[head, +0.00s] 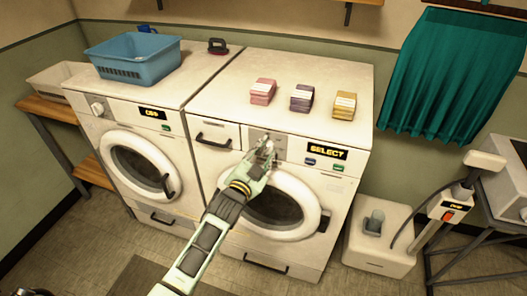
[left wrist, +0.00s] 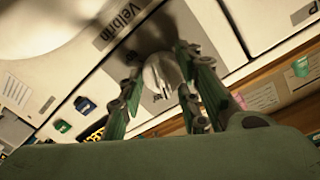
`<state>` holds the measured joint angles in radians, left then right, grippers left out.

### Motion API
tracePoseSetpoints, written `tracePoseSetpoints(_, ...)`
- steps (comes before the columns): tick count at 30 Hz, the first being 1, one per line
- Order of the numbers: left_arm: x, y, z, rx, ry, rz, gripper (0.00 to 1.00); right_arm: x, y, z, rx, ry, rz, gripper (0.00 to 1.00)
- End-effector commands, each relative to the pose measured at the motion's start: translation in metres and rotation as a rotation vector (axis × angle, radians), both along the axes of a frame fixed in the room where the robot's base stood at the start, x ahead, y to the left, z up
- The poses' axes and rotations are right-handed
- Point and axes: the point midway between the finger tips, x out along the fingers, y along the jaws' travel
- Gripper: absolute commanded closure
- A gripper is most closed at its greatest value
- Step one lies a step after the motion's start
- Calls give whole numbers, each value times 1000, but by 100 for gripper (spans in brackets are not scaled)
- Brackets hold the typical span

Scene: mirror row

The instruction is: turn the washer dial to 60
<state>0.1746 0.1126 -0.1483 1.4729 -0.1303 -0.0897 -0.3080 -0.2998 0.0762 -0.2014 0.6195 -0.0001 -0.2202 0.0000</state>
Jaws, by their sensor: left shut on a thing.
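The right-hand washer (head: 225,165) is white with a round door, and its lit display (head: 327,150) reads SELECT. My left gripper (head: 262,150) is at the control panel left of that display, shut on the washer dial. The dial is mostly hidden by the gripper in the head view. In the left wrist view the pale round dial (left wrist: 160,74) sits between the two green fingers of my left gripper (left wrist: 157,80).
A second washer (head: 185,130) stands to the left with its own dial (head: 97,107). A blue basket (head: 133,70) sits on it. Pink (head: 263,92), purple (head: 301,98) and yellow (head: 344,105) stacks stand on the right-hand washer. A device on a stand (head: 448,205) is at the right.

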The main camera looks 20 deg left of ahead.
Motion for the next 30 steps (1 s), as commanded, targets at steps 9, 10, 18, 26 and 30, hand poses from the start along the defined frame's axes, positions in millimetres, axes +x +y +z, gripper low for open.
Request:
tracePoseSetpoints(9, -2, -1, -8, 302, 5, -3, 95, 0, -1, 5, -1, 0, 0, 60)
tracePoseSetpoints(10, -2, -1, -8, 331, 4, -4, 95, 0, -2, 5, -2, 0, 0, 60)
tracePoseSetpoints(18, -2, 0, -10, 588, -2, -3, 95, 0, -5, 5, -5, -1, 1, 60)
tracePoseSetpoints(26, -3, 2, -11, 834, -11, -5, 95, 1, -5, 4, -6, -1, -1, 60)
tracePoseSetpoints(30, -3, 2, -11, 969, -15, -5, 95, 1, -5, 4, -6, -1, -1, 60)
